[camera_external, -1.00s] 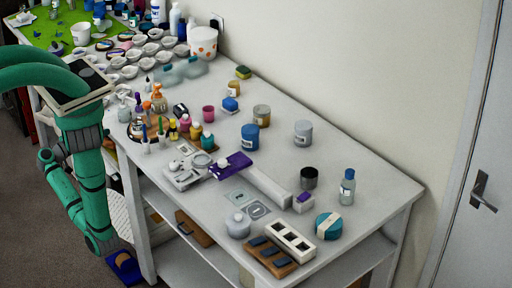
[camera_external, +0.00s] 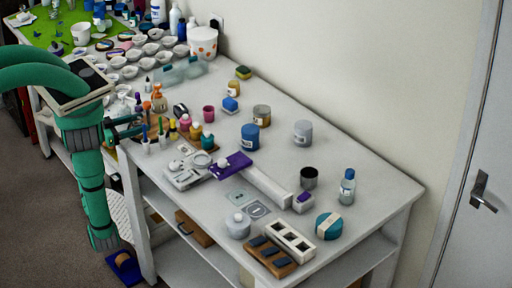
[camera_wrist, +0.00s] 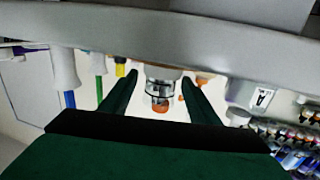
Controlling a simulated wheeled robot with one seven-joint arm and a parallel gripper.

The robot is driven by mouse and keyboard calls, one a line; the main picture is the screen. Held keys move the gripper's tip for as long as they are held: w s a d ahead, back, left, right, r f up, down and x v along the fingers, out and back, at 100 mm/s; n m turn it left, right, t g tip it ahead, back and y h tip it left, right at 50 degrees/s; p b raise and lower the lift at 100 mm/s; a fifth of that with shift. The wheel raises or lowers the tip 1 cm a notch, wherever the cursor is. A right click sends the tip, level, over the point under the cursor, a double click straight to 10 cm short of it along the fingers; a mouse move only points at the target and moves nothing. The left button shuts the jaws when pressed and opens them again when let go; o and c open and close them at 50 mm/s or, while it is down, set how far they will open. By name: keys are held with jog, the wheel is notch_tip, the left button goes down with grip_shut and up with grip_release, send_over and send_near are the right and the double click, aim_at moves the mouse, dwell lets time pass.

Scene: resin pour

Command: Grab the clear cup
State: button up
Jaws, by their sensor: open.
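My gripper (camera_wrist: 159,78) is open, with its two dark green fingers pointing away from the wrist camera. A small clear, cup-like vessel (camera_wrist: 158,88) with a dark band and orange showing at it appears between the fingers in the wrist view. I cannot tell whether it is between the jaws or beyond them; no finger visibly touches it. In the external view my gripper (camera_external: 128,127) is at the left edge of the white table, beside the small bottles, and covers part of that area. The clear cup cannot be made out surely there.
Droppers and small paint bottles (camera_external: 184,122) stand close to the right of my gripper. A scale (camera_external: 185,175) lies nearer the front on the table (camera_external: 345,165). White cups (camera_external: 130,72) crowd the back left. The table's middle right has free room.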

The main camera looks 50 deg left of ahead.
jog(key=shift+x, duration=1.85)
jog(key=c, duration=1.1)
